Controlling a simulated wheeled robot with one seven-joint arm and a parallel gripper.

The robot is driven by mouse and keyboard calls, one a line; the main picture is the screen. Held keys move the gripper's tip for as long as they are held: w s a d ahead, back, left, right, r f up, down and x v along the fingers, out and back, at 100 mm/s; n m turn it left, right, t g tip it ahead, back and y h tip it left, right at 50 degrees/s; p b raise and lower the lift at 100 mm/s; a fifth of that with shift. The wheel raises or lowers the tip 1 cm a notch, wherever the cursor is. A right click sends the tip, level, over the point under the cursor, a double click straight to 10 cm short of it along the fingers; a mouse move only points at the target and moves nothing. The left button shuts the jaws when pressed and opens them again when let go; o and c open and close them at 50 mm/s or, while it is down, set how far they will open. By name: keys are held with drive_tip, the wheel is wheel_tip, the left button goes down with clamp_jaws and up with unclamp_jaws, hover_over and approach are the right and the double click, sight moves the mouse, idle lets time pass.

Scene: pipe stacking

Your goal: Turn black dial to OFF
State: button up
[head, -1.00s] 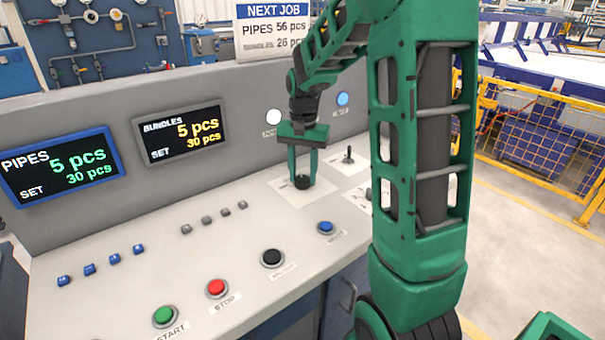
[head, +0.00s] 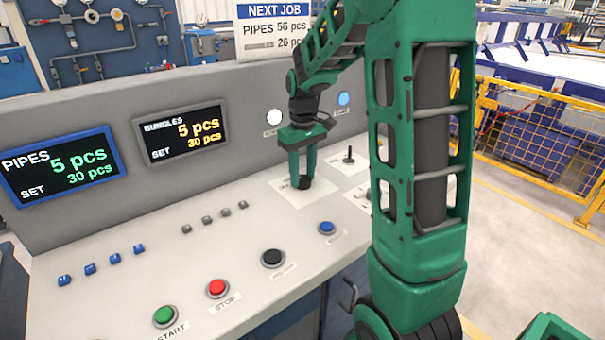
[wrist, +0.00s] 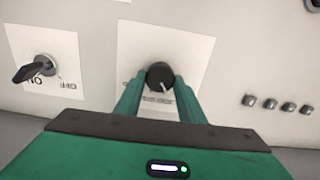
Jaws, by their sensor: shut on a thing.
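The black dial (head: 304,183) sits on a white label plate (head: 285,190) on the sloped console. In the wrist view the dial (wrist: 159,77) is round, with a light pointer line toward its lower right. My gripper (head: 303,182) points down at the dial, with green fingers on both sides of it. In the wrist view my gripper (wrist: 160,88) is shut on the dial's sides. The label lettering below the dial is partly hidden by the fingers and too small to read surely.
A black lever switch (wrist: 35,70) on its own plate stands beside the dial. Grey buttons (wrist: 280,104) lie on the other side. Green (head: 165,315), red (head: 217,287), black (head: 273,258) and blue (head: 327,227) push buttons line the console's front. Two displays (head: 62,170) stand at the left.

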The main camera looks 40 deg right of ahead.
drive_tip(key=n, duration=0.5)
drive_tip(key=shift+w+r, duration=0.1)
drive_tip(key=shift+w, duration=0.05)
idle(0.3)
drive_tip(key=o, duration=1)
drive_tip(key=shift+o, duration=0.2)
